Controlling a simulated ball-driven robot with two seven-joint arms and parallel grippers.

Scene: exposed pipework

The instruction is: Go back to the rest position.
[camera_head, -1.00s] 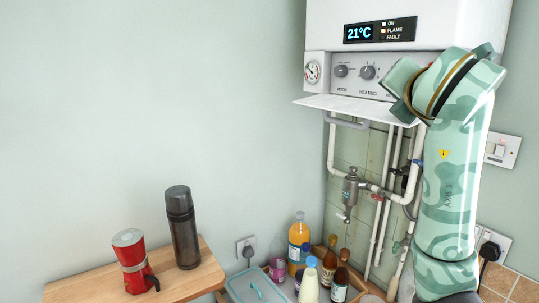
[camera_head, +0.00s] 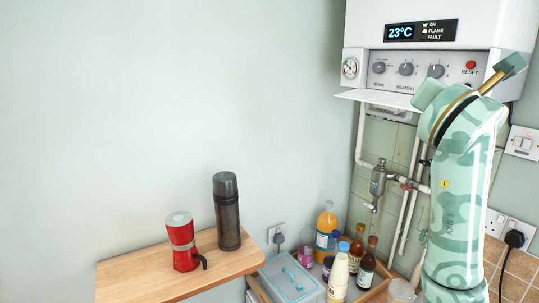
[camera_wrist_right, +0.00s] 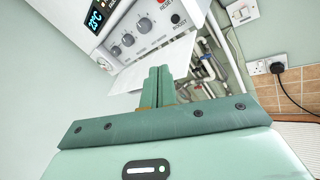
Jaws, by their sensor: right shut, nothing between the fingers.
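My right arm (camera_head: 460,190), pale green with darker swirls, rises on the right of the head view in front of the pipework. Its wrist end is level with the boiler's control panel. In the right wrist view my right gripper (camera_wrist_right: 158,84) has its two green fingers together, with nothing between them. The fingers point toward the boiler's lowered white flap (camera_wrist_right: 150,62), and I cannot tell the gap. The white boiler (camera_head: 375,30) reads 23°C and its control knobs (camera_head: 406,68) show. My left gripper is not in view.
White pipes and a grey valve (camera_head: 378,180) run below the boiler. A wooden shelf (camera_head: 130,275) holds a red moka pot (camera_head: 182,240) and a dark flask (camera_head: 227,212). Bottles (camera_head: 340,270) stand beside a lidded box (camera_head: 290,280). Sockets (camera_head: 508,228) are at right. The left wall is bare.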

